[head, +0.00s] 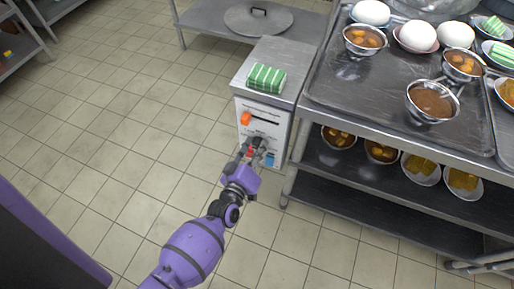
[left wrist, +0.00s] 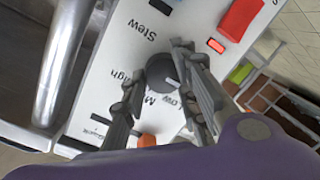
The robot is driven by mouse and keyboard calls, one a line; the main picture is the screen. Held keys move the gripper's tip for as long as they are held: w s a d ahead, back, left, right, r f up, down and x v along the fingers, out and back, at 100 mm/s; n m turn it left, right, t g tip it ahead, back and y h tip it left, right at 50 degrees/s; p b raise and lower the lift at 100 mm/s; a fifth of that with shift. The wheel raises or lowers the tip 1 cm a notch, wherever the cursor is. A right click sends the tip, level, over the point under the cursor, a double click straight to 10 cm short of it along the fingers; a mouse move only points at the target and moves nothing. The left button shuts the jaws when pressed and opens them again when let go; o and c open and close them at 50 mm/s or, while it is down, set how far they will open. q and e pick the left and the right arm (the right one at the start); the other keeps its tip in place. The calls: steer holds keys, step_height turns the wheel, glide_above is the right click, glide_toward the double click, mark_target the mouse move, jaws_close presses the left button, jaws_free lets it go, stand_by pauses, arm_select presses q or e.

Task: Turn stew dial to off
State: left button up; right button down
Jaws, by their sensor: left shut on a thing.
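A white control panel (head: 262,118) is on the front of a metal cabinet. In the left wrist view the panel (left wrist: 112,60) carries printed words, "Stew" among them, seen upside down. My left gripper (head: 256,150) reaches the lower part of the panel. In the left wrist view its fingers (left wrist: 163,80) are shut on a dark grey round dial (left wrist: 159,69) beside the words "Low" and "High". The fingers hide part of the dial, so its pointer setting cannot be read. My right gripper is not in view.
A red switch (left wrist: 240,18) and small red light (left wrist: 216,45) are near the dial. A green-striped cloth bundle (head: 266,78) lies on the cabinet. A metal table (head: 390,105) with bowls stands right. The tiled floor (head: 100,130) is clear on the left.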

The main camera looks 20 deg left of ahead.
arm_select(q)
steer(key=shift+w+d+r, duration=0.1)
steer(key=shift+d+r, duration=0.1)
steer(key=shift+d, duration=0.1)
steer(key=o, duration=1)
steer(key=shift+a, duration=0.1)
steer(key=s, duration=0.4)
steer(key=s+r, duration=0.1)
steer(key=s, duration=0.7)
steer(key=shift+a+r, duration=0.15)
steer(key=shift+a, duration=0.05)
